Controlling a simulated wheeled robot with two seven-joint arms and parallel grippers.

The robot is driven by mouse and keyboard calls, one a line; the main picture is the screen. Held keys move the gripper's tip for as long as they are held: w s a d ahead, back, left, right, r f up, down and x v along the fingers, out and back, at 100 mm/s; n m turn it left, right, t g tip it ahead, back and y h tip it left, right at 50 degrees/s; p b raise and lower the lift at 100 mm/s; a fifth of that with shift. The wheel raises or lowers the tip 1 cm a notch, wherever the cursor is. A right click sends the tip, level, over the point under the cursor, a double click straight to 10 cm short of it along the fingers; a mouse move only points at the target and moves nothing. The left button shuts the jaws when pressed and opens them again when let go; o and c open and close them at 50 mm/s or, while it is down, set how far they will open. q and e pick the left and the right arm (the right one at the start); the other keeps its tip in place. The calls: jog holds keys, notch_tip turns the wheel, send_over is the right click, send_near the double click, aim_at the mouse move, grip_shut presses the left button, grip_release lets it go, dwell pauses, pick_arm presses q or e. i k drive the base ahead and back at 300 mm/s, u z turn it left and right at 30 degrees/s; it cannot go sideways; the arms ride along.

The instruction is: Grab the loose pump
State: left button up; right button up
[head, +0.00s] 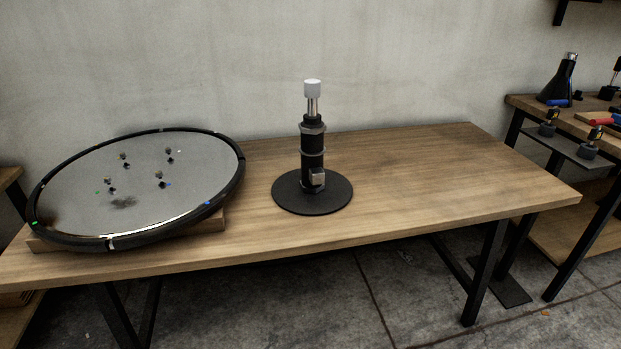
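The pump (313,150) stands upright on a wooden table in the head view, a little right of the picture's middle left half. It has a black body with grey rings, a silver rod and a white cap on top. A small light-coloured block sits low on its front side. Its foot is on a flat black round base plate (335,203). I cannot tell whether the pump is fixed to this plate. Neither of my grippers is in view.
The wooden table (440,180) is clear to the right of the pump. A large round black-rimmed disc (185,228) with small fittings on it rests tilted at the left. A second bench (530,105) with a black cone-shaped bottle (559,84) stands at the right. A concrete wall is behind.

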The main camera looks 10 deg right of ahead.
aim_at(310, 190)
jog(key=z, duration=2.15)
jog(key=i, duration=1.3)
jog(key=u, duration=1.25)
